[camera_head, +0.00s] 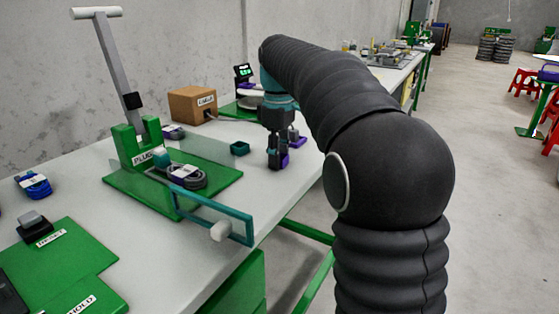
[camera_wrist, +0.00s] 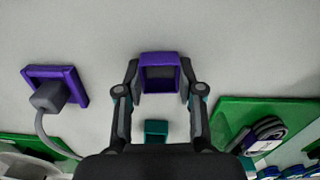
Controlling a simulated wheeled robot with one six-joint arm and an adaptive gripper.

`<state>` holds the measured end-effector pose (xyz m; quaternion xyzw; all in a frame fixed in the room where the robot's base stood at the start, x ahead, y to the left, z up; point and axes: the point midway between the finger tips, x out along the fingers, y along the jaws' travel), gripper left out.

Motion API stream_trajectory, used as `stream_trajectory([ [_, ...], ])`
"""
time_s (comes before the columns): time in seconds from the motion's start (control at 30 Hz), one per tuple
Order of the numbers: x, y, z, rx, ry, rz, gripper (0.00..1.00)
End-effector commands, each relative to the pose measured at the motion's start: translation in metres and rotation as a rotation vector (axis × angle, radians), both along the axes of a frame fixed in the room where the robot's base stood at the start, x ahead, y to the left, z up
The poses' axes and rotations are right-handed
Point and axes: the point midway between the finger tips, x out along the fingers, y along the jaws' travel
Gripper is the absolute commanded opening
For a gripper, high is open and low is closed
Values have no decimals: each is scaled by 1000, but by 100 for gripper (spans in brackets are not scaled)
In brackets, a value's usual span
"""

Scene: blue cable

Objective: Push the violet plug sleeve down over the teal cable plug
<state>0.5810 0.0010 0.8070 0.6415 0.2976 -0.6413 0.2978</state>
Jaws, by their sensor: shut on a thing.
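My gripper (camera_head: 276,160) points down at the right part of the bench. In the wrist view its fingers (camera_wrist: 160,85) are shut on the violet plug sleeve (camera_wrist: 160,73), a hollow square. The sleeve (camera_head: 274,164) shows low at the fingertips; I cannot tell whether it touches the bench. A teal block (camera_head: 162,157), which looks like the teal cable plug, is at the green press marked PLUG, beside a coiled dark cable (camera_head: 187,178). The sleeve is apart from it, to its right. The block is partly hidden behind clear panels.
A small open teal piece (camera_head: 239,148) lies on the bench between gripper and press; it also shows in the wrist view (camera_wrist: 156,128). A violet frame (camera_wrist: 68,84) with a grey plug is close by. The press lever (camera_head: 120,65) stands up.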

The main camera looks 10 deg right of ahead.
Motion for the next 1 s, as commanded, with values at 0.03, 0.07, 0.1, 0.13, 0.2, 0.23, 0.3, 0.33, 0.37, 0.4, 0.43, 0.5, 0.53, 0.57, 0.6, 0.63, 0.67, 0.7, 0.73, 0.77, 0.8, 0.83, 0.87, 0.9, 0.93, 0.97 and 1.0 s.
stream_trajectory([
  [0.03,0,0,0,0,1,0,18],
  [0.07,0,0,-1,0,1,0,18],
  [0.1,0,0,-1,0,1,0,18],
  [0.13,0,0,-1,0,1,0,18],
  [0.2,0,0,0,0,1,0,18],
  [0.23,0,0,0,0,1,0,18],
  [0.3,0,0,4,0,1,0,18],
  [0.33,0,0,6,0,0,0,18],
  [0.37,0,0,8,0,0,0,18],
  [0.4,0,0,12,0,0,0,18],
  [0.43,0,0,14,0,0,0,18],
  [0.5,0,0,19,0,0,0,18],
  [0.53,0,0,21,0,0,0,18],
  [0.57,0,0,23,0,0,0,18],
  [0.6,0,0,26,0,0,0,18],
  [0.63,0,0,28,0,0,0,18],
  [0.67,0,0,30,0,0,0,18],
  [0.7,0,0,33,0,0,0,18],
  [0.73,0,0,35,0,0,0,18],
  [0.77,0,0,34,-1,-1,0,18],
  [0.8,1,0,36,-1,-1,0,18],
  [0.83,1,0,38,0,0,0,18],
  [0.87,1,0,40,0,0,0,18],
  [0.9,1,0,43,0,-1,0,18],
  [0.93,1,0,45,0,-1,0,18],
  [0.97,1,0,47,0,0,0,18],
  [1.0,1,0,49,0,0,0,18],
])
